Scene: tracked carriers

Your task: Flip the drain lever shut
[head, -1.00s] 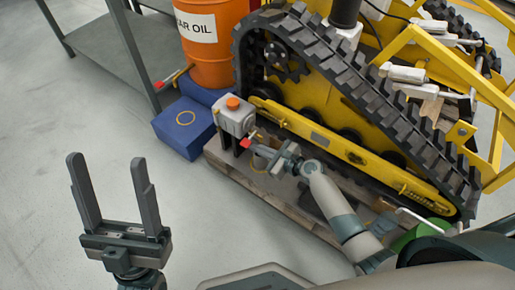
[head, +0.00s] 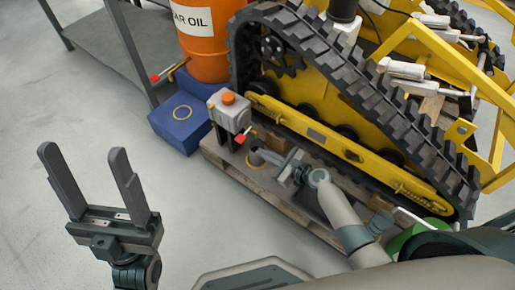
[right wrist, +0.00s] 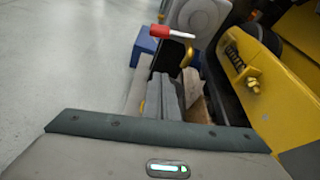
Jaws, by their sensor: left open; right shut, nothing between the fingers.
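A grey box with an orange cap (head: 230,113) stands on a post at the pallet's left corner. In the right wrist view the red grip (right wrist: 171,32) lies nearly level, pointing left, with a brass-coloured spout (right wrist: 187,56) below. My right gripper (head: 256,156) is shut and empty, just below and right of the red grip, apart from it. Its fingers (right wrist: 165,88) also show in the wrist view. My left gripper (head: 83,155) is open and empty over the floor.
The yellow machine with a black track (head: 350,85) stands right behind the box on a wooden pallet (head: 225,160). A blue block (head: 178,133) lies left. An orange oil drum (head: 207,50) has another red-gripped tap (head: 158,77). Floor at left is clear.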

